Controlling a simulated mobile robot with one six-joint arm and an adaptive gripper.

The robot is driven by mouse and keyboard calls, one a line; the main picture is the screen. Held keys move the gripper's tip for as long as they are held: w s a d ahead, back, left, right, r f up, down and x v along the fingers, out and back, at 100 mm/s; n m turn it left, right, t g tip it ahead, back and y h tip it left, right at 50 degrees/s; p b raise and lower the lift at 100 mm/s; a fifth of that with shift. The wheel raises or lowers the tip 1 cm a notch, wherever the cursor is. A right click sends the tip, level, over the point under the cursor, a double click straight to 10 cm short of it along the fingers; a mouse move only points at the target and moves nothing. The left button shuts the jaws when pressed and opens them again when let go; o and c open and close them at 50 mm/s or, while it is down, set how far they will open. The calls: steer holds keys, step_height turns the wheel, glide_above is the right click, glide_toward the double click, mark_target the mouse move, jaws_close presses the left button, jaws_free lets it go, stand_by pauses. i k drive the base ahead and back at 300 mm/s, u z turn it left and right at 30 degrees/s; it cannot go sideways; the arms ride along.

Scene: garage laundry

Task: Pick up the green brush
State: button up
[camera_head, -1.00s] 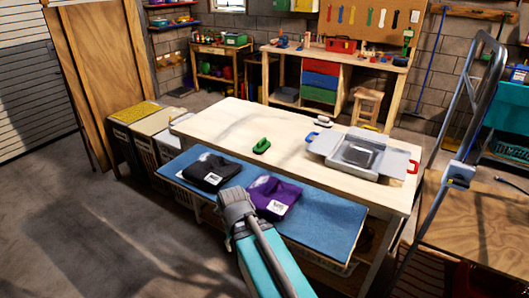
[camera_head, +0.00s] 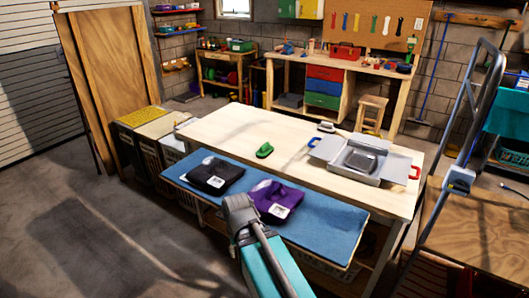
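The green brush (camera_head: 264,150) lies on the pale wooden table top, left of its middle and close to the edge beside the blue mat. It is small in the picture, and nothing touches it. Part of my arm shows at the bottom centre, in front of the blue mat and well short of the brush. My gripper's fingers are not in view.
A grey box-like tray (camera_head: 357,158) with red and blue handles sits right of the brush. A small white-and-dark brush-like item (camera_head: 326,127) lies behind. Black (camera_head: 215,176) and purple (camera_head: 277,201) folded garments lie on the blue mat (camera_head: 325,225). A metal ladder (camera_head: 476,110) stands right.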

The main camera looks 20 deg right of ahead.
mark_target(266, 150)
steer(key=u, duration=1.45)
steer(key=i, duration=2.55)
steer(key=z, duration=0.1)
